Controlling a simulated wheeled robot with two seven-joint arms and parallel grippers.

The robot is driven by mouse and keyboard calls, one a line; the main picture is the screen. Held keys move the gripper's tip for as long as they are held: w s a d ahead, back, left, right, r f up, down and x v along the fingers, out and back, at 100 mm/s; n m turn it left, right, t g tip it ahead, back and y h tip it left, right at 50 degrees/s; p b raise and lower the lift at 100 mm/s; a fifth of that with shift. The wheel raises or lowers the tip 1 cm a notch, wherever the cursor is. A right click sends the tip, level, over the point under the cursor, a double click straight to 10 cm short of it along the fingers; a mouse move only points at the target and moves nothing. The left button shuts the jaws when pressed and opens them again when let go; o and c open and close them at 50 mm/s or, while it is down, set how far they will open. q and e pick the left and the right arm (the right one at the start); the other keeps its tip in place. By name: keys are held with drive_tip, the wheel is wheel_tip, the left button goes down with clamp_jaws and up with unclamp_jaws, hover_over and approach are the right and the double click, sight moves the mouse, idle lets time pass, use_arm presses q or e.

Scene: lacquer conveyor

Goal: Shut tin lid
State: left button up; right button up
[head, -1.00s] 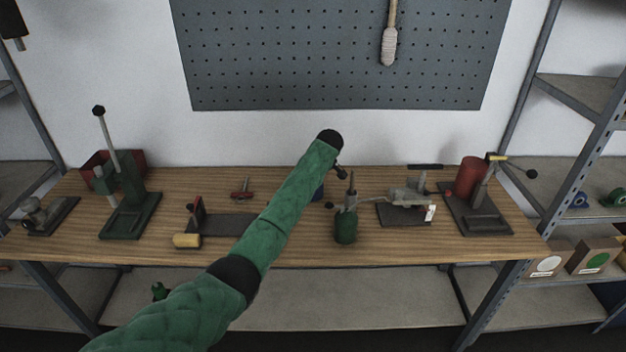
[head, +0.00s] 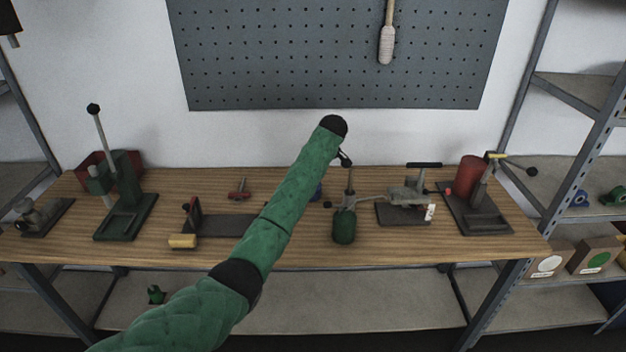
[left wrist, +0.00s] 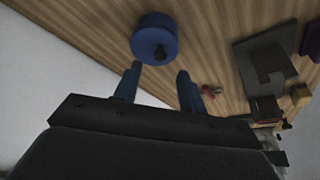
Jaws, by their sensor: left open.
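In the head view only a sliver of blue (head: 318,191) shows beside my green left arm, which hides the rest. I cannot tell how the lid sits. My left gripper (left wrist: 157,82) is open and empty, its two blue fingers apart from the tin, just below it in the left wrist view. In the head view the gripper's fingers are mostly hidden behind the arm end. My right gripper is not in view.
Right of my arm are a green can (head: 344,228) and a grey clamp tool (head: 405,200) on the bench. A red cylinder on a stand (head: 468,178) is farther right. A dark plate fixture (head: 220,225) and a green lever press (head: 125,205) are left.

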use_arm(q)
drive_tip(key=shift+b+v, duration=0.3)
drive_tip(key=shift+v, duration=0.85)
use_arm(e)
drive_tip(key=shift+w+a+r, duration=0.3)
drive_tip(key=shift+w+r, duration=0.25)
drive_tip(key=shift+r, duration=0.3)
use_arm(q)
drive_tip(key=shift+c, duration=0.4)
